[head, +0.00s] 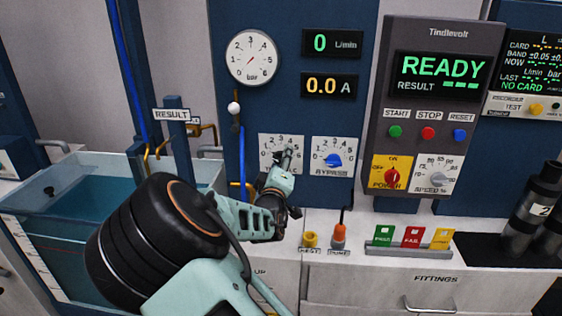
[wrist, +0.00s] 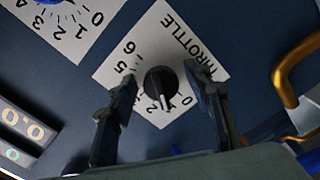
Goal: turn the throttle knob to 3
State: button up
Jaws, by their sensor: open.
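The throttle knob (wrist: 160,86) is black and sits on a white dial plate (wrist: 198,50) marked THROTTLE in the wrist view. Its white pointer mark points between the 0 and the 2, near 1. My gripper (wrist: 158,78) is open, with one finger on either side of the knob; whether either touches it I cannot tell. In the head view my gripper (head: 289,158) is in front of the throttle dial plate (head: 270,142) and hides most of the knob.
The blue bypass knob (head: 333,160) is on its plate just to the right. A brass pipe (wrist: 285,75) runs close by in the wrist view. The READY display (head: 441,67) and a gauge (head: 251,58) are above. A water tank (head: 90,205) stands at left.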

jog(key=shift+w, duration=0.1)
jog(key=shift+c, duration=0.6)
jog(key=c, duration=1)
jog(key=shift+f+m+b, duration=0.1)
jog(key=shift+m+b, duration=0.2)
jog(key=shift+b, duration=0.05)
jog(key=shift+f+m+b, duration=0.15)
jog(key=shift+m+b, duration=0.75)
jog(key=shift+m, duration=0.1)
jog(key=m+b, duration=0.5)
jog(key=m, duration=0.1)
jog(key=shift+f+b, duration=0.1)
jog(key=shift+b, duration=0.2)
jog(key=shift+a+m+b, duration=0.15)
jog(key=shift+m+b, duration=1.2)
jog(key=shift+m, duration=0.25)
jog(key=shift+r, duration=0.2)
